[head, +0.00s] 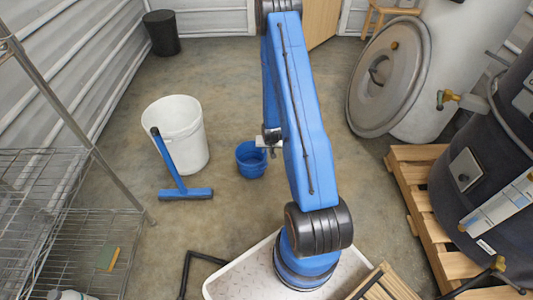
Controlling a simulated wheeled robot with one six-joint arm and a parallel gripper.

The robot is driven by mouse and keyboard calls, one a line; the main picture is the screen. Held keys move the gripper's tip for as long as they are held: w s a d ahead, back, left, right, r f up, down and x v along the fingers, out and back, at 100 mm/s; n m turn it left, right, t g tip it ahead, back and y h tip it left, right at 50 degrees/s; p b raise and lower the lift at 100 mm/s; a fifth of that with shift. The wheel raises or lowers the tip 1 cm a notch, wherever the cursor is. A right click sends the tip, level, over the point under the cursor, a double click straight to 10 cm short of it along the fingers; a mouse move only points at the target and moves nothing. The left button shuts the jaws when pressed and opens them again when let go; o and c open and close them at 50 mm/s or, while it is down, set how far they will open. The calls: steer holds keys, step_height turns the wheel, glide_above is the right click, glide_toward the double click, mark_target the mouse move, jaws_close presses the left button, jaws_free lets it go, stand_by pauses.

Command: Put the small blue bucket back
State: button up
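The small blue bucket (250,162) is upright in the middle of the head view, just right of the large white bucket. My gripper (270,142) is at the bucket's upper right rim, partly hidden behind my blue arm. I cannot tell whether its fingers are open or closed on the rim, or whether the bucket rests on the floor or hangs just above it.
A white bucket (184,128) stands to the left, with a blue squeegee (176,172) leaning against it. A wire rack (45,180) is at left. A round metal lid (395,80), a dark drum (490,150) and wooden pallets (415,190) fill the right. A black bin (161,33) stands far back. The floor behind the buckets is clear.

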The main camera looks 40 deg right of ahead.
steer(key=s+a+r+n, duration=0.15)
steer(key=a+r, duration=0.25)
steer(key=r, duration=0.8)
steer(key=s+a+r+n, duration=0.15)
steer(key=a+r, duration=0.35)
steer(key=r, duration=0.8)
steer(key=s+a+r, duration=0.2)
steer(key=a+r, duration=0.2)
steer(key=r, duration=0.8)
steer(key=s+a+r+n, duration=0.1)
steer(key=s+a+r, duration=0.2)
steer(key=s+r, duration=0.3)
steer(key=s+a+r+n+y, duration=0.1)
steer(key=s+a+r, duration=0.3)
steer(key=s, duration=0.8)
steer(key=s+a+r+n, duration=0.2)
steer(key=s+a+r, duration=0.2)
steer(key=s+r, duration=0.4)
steer(key=shift+s+t+y, duration=0.3)
steer(key=shift+s+y, duration=0.1)
steer(key=shift+s, duration=0.25)
steer(key=shift+r, duration=0.1)
